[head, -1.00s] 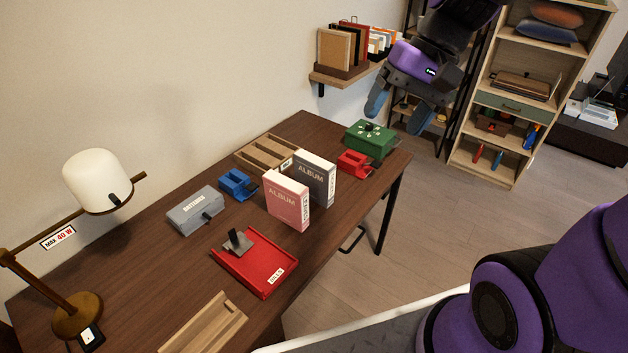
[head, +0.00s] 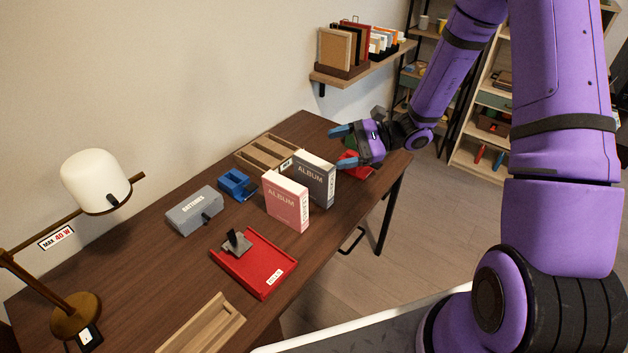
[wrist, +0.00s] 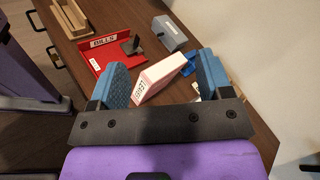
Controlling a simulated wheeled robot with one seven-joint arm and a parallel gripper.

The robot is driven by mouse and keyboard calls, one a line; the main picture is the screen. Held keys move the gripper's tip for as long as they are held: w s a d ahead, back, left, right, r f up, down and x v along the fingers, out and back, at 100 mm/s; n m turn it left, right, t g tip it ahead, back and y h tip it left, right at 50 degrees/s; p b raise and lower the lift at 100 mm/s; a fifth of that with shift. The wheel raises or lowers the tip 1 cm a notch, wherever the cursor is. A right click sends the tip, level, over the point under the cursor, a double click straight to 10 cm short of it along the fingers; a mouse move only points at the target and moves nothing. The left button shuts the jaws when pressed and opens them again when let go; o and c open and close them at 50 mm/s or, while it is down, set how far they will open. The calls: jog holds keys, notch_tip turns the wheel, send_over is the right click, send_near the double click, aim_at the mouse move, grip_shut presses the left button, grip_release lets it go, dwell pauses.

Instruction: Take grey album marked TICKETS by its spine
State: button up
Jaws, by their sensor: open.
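The grey album (head: 315,180) stands upright on the desk in the head view, its pale spine facing right; I cannot read the spine's marking. A pink album (head: 286,201) stands just in front of it. My gripper (head: 344,147) is open and empty, above and to the right of the grey album, with its fingers pointing toward it and apart from it. In the wrist view, the pink album (wrist: 163,76) shows between the open fingers (wrist: 163,82). I cannot make out the grey album there; the gripper body may hide it.
A red holder (head: 354,166) is partly hidden under my gripper, and the green box behind it almost wholly. A lamp (head: 96,180) stands far left.

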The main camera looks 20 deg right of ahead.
jog(key=w+d+f+m+t, duration=0.2)
jog(key=f+m+t, duration=0.2)
jog(key=f, duration=0.2)
jog(key=w+d+f+m+t, duration=0.1)
jog(key=w+f+m+t, duration=0.1)
jog(key=f+m+t, duration=0.35)
jog(key=m+t+h, duration=0.3)
jog(key=m+h, duration=0.2)
jog(key=m, duration=0.1)
send_near(322, 186)
jog(key=w+f, duration=0.1)
jog(key=w+d+f, duration=0.1)
jog(key=shift+d+f, duration=0.1)
jog(key=shift+f, duration=0.3)
jog(key=shift+w+a, duration=0.2)
jog(key=shift+w, duration=0.1)
jog(key=x, duration=1)
jog(key=c, duration=1.3)
